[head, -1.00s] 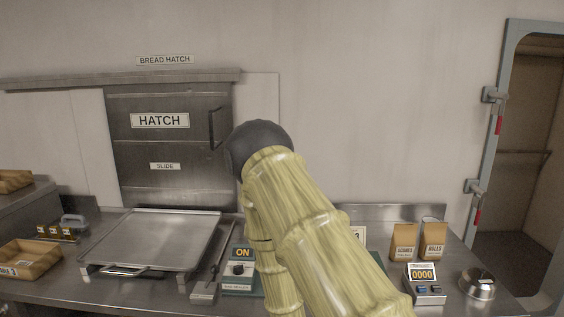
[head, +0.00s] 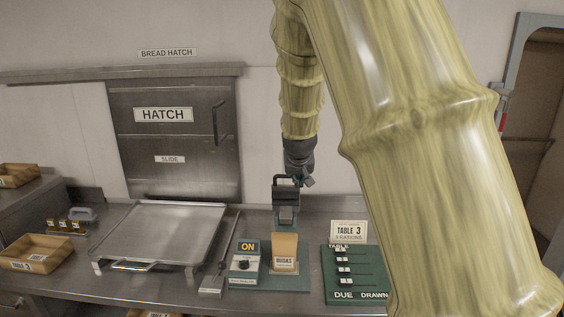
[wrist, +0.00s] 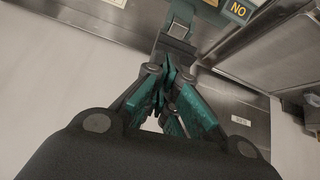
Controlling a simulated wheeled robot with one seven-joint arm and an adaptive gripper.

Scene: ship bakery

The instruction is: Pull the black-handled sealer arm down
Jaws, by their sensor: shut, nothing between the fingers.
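The bag sealer has a green base with an ON box (head: 245,258) and a paper bag (head: 284,253) standing upright at its right side. What looks like the raised sealer arm (head: 286,215) shows as a grey piece just above the bag. In the wrist view the sealer arm (wrist: 181,22) runs up from a dark end, which looks like its black handle (wrist: 175,48). My gripper (head: 287,184) is above the sealer. Its teal fingers (wrist: 172,78) are shut and empty, close to the handle; whether they touch it I cannot tell.
A green TABLE board (head: 352,275) stands to the right. The closed hatch (head: 170,140) is behind. My arm hides the counter's right side.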

